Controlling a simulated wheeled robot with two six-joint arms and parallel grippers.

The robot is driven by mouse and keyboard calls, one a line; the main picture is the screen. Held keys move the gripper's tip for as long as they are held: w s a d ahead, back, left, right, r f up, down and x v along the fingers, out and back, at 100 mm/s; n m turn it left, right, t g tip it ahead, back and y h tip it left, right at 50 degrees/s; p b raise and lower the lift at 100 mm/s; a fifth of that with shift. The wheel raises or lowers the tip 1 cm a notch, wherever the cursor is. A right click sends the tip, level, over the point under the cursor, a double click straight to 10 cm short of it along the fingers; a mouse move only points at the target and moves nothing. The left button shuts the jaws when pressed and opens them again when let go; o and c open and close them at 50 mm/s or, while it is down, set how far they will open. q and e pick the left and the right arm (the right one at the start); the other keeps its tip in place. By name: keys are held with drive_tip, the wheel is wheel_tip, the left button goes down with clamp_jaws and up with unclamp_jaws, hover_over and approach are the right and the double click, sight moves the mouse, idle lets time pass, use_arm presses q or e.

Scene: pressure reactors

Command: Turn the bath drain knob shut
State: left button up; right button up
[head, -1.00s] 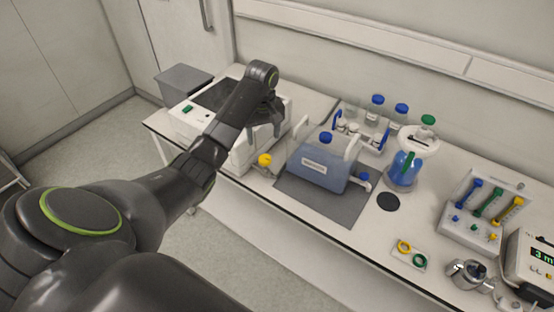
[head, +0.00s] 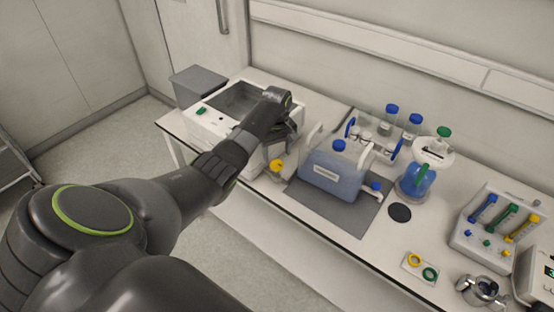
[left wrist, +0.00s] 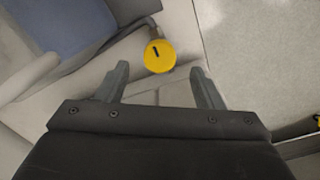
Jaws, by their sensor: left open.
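The bath (head: 211,122) is a white box with an open dark basin at the back left of the bench. A yellow round knob (head: 277,165) sits low at its front right; it is the drain knob. In the left wrist view the knob (left wrist: 159,56) has a short black mark running roughly up and down. My left gripper (head: 290,132) is above and behind the knob in the head view. In the left wrist view its two fingers (left wrist: 158,80) are apart and empty, with the knob just beyond them and not touched. My right gripper is not in view.
A blue-filled carboy (head: 335,172) stands on a grey mat (head: 347,215) right of the knob. Bottles (head: 390,115), a blue flask (head: 416,182) and a valve rack (head: 490,225) stand farther right. A grey bin (head: 197,84) is behind the bath.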

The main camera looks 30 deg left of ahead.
sight(277, 164)
use_arm(q)
drive_tip(key=shift+f, duration=2.3)
drive_tip(key=c, duration=1)
drive_tip(key=shift+o, duration=0.2)
